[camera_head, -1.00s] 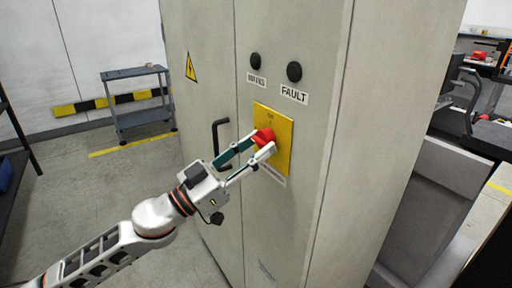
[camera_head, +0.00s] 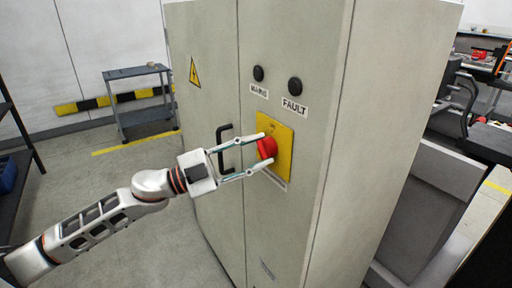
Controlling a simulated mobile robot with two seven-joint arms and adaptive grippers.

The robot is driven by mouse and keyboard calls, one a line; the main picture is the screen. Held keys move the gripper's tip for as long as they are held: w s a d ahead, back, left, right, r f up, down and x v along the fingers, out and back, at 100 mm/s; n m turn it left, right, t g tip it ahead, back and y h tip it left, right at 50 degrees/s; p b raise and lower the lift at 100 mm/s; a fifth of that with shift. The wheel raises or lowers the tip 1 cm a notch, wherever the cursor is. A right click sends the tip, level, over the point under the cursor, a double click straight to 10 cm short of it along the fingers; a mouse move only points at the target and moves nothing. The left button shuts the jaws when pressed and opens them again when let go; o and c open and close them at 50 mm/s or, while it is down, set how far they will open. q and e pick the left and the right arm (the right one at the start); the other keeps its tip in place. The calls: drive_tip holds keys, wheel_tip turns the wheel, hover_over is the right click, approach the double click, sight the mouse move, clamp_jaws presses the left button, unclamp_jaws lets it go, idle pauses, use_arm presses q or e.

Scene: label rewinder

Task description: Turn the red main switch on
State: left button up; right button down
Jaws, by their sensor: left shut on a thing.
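The red main switch (camera_head: 266,148) is a knob on a yellow plate (camera_head: 285,146) on the front of a grey cabinet (camera_head: 300,215). My left gripper (camera_head: 265,149) is shut on the red knob, one finger above it and one below. The fingers hide part of the knob's edges, so its exact angle is hard to read. Dark lettering above the knob is too small to read. My right gripper is not in view.
Dark round lamps labelled MAINS (camera_head: 258,74) and FAULT (camera_head: 295,86) sit above the plate. A black door handle (camera_head: 224,148) is just left of the plate, close behind my gripper. A grey cart (camera_head: 140,103) stands at the back left, with free floor before it.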

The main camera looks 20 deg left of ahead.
use_arm(q)
drive_tip(key=m+p, duration=0.1)
drive_tip(key=m, duration=0.1)
drive_tip(key=m+g+p, duration=0.1)
drive_tip(key=m, duration=0.1)
drive_tip(key=m+g+p, duration=0.1)
drive_tip(key=p, duration=0.1)
drive_tip(key=shift+w+a+r+m+y, duration=0.1)
drive_tip(key=shift+a+r+m+y, duration=0.05)
drive_tip(key=shift+r+m+y, duration=0.25)
drive_tip(key=shift+m+y+p, duration=0.3)
drive_tip(key=shift+m+p, duration=0.55)
drive_tip(key=shift+m, duration=0.05)
drive_tip(key=shift+m+g+p, duration=0.3)
drive_tip(key=shift+m+p, duration=0.1)
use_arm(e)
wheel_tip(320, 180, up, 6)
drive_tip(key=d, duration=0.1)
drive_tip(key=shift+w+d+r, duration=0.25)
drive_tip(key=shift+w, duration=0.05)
use_arm(q)
drive_tip(key=shift+f, duration=0.1)
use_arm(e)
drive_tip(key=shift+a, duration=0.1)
use_arm(q)
drive_tip(key=o, duration=1.1)
